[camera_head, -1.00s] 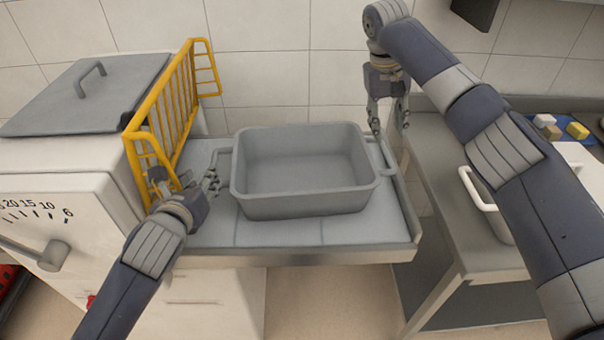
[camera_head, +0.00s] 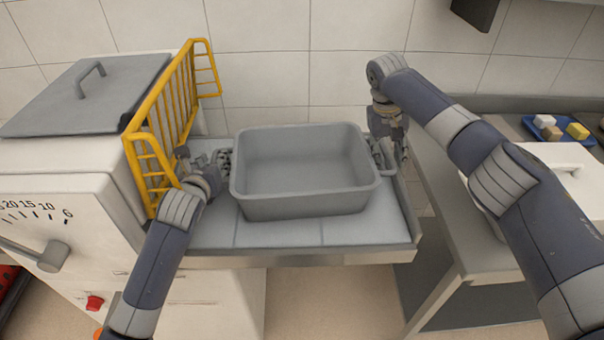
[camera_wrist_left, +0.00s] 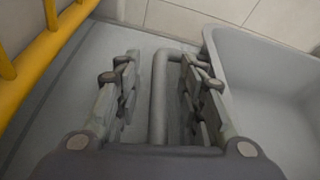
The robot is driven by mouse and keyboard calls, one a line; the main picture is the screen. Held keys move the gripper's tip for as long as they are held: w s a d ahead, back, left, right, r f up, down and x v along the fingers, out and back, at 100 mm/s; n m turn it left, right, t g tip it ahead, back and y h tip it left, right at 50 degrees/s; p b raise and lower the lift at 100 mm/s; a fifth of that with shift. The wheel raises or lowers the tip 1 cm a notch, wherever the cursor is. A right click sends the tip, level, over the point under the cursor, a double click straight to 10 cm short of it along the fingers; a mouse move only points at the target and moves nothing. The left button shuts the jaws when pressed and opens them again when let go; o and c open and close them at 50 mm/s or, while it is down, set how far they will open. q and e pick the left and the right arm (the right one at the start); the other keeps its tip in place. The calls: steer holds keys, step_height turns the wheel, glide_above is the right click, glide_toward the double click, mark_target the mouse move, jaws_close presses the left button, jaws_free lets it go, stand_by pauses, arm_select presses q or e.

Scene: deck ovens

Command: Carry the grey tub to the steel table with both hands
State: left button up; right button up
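The grey tub (camera_head: 305,205) stands upright and empty on the grey-topped bench (camera_head: 280,232), with a bar handle at each side. My left gripper (camera_head: 225,160) is at the tub's left side. In the left wrist view my left gripper (camera_wrist_left: 155,95) is open, its fingers on either side of the tub's left handle (camera_wrist_left: 159,100) with gaps showing. My right gripper (camera_head: 385,155) is at the tub's right handle, which it largely hides; whether its fingers are closed is unclear. The steel table (camera_head: 455,245) stands to the right of the bench.
A yellow rail (camera_head: 165,120) rises just left of my left gripper, beside a white cabinet with a grey lid (camera_head: 90,90). A white box (camera_head: 560,165) with a handle and a blue tray with blocks (camera_head: 545,135) occupy the steel table's right part.

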arm_select(q)
steer(key=shift+w, duration=0.25)
arm_select(e)
steer(key=shift+d+f, duration=0.1)
steer(key=shift+f, duration=0.2)
arm_select(q)
steer(key=shift+f, duration=0.1)
jaws_close()
arm_select(e)
jaws_close()
arm_select(q)
steer(key=shift+r, duration=0.2)
arm_select(e)
steer(key=shift+r, duration=0.2)
